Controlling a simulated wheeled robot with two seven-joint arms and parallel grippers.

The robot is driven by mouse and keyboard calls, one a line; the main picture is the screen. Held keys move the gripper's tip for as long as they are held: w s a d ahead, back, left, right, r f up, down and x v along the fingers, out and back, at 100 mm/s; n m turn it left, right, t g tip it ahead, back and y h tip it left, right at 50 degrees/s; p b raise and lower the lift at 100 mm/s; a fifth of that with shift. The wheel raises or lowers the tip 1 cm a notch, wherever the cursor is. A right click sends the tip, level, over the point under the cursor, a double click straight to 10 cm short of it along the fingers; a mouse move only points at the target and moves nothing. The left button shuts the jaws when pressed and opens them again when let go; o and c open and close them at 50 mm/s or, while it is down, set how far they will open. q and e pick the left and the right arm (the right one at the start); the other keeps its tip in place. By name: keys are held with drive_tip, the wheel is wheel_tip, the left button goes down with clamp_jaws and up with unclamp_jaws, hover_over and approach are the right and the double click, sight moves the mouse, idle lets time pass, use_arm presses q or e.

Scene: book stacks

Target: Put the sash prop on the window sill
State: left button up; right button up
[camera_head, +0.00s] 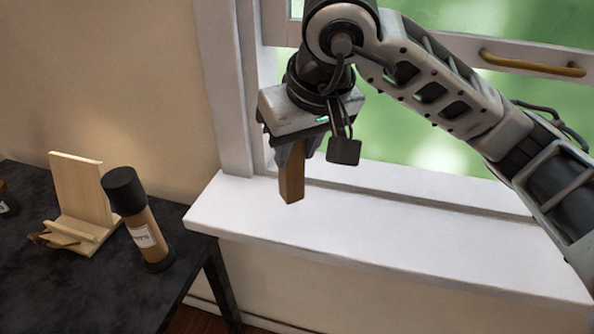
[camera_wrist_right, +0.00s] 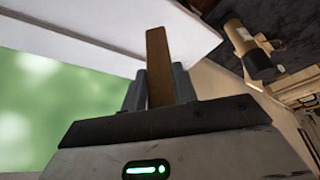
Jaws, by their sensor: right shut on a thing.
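The sash prop is a short brown wooden block (camera_head: 291,178), held upright in my right gripper (camera_head: 292,152). It also shows in the right wrist view (camera_wrist_right: 158,68), between the two dark fingers (camera_wrist_right: 160,85). The right gripper is shut on it and points down. The white window sill (camera_head: 330,222) runs below the window, and the block's lower end appears over its left part. I cannot tell whether that end touches the sill. The sill also shows in the right wrist view (camera_wrist_right: 110,45). My left gripper is not in view.
A dark table (camera_head: 75,290) stands left of the sill, with a brown bottle with a black cap (camera_head: 142,225) and a wooden stand (camera_head: 82,195) on it. The window sash has a brass handle (camera_head: 532,64). The sill's right part is clear.

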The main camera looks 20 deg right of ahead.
use_arm(q)
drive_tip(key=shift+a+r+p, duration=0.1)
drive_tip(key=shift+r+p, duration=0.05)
drive_tip(key=shift+p, duration=0.4)
use_arm(e)
drive_tip(key=d+x, duration=0.1)
drive_tip(key=x, duration=0.8)
drive_tip(key=shift+w+d+f, duration=0.15)
drive_tip(key=shift+w+d, duration=0.15)
drive_tip(key=shift+w, duration=0.1)
drive_tip(key=shift+f, duration=0.1)
drive_tip(key=shift+f+b, duration=0.15)
drive_tip(key=shift+b, duration=0.2)
drive_tip(key=o, duration=1)
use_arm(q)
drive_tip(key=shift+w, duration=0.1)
use_arm(e)
drive_tip(key=shift+o, duration=0.2)
drive_tip(key=v, duration=1.2)
drive_tip(key=shift+r, duration=0.25)
